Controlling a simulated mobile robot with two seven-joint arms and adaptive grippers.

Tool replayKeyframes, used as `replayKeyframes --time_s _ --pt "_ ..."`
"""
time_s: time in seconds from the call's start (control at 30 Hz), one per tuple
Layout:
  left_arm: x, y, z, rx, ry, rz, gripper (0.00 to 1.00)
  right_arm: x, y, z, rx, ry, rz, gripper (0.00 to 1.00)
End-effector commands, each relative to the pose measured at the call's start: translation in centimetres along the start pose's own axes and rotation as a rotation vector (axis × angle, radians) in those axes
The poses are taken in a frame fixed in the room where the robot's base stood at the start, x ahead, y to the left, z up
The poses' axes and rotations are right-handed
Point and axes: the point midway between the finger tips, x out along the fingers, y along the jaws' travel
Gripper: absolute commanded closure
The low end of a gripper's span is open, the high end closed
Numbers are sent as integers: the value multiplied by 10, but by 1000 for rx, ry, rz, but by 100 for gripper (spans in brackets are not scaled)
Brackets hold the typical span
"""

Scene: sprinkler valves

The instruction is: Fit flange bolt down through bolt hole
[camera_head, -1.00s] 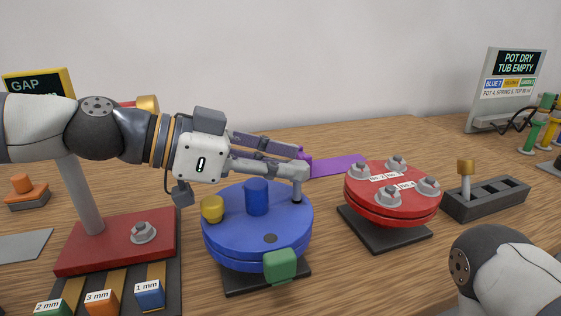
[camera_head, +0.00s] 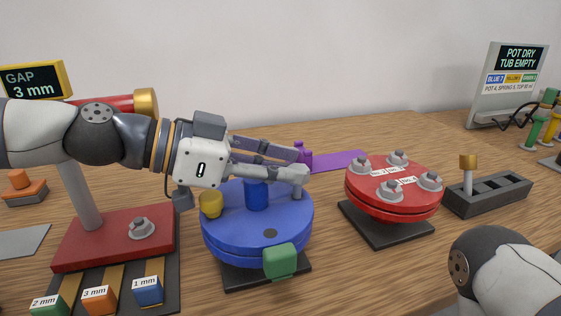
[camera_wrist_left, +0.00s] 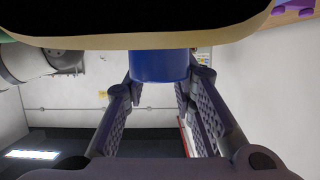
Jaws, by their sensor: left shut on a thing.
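The blue round flange (camera_head: 232,228) lies on a dark base plate, with a blue post (camera_head: 256,196) standing at its middle. A dark open bolt hole (camera_head: 270,233) shows in its front part. My left gripper (camera_head: 299,173) reaches in from the left above the flange. It is shut on the flange bolt (camera_head: 297,191), of which a short grey upright piece shows under the fingertips at the flange's right rear. Whether its tip is inside a hole is hard to tell. In the left wrist view the fingers flank the blue post (camera_wrist_left: 160,65); the bolt is not clear there. My right gripper is not in view.
A yellow cap (camera_head: 211,204) and a green block (camera_head: 280,261) sit at the flange's edge. A bolted red flange (camera_head: 372,205) and a slotted grey rack (camera_head: 485,197) stand to the right. A red stand (camera_head: 110,240) is at left, below a sign reading GAP 3 mm (camera_head: 35,82).

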Motion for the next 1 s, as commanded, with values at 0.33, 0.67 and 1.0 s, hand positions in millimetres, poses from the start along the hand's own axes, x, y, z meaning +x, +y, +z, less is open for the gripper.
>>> replayKeyframes --time_s 0.33,0.67,1.0 --pt "3 0 9 -1 1 -1 100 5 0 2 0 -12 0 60" --pt "6 0 17 -1 0 -1 100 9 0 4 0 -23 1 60" --pt "8 0 21 0 0 0 52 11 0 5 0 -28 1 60"
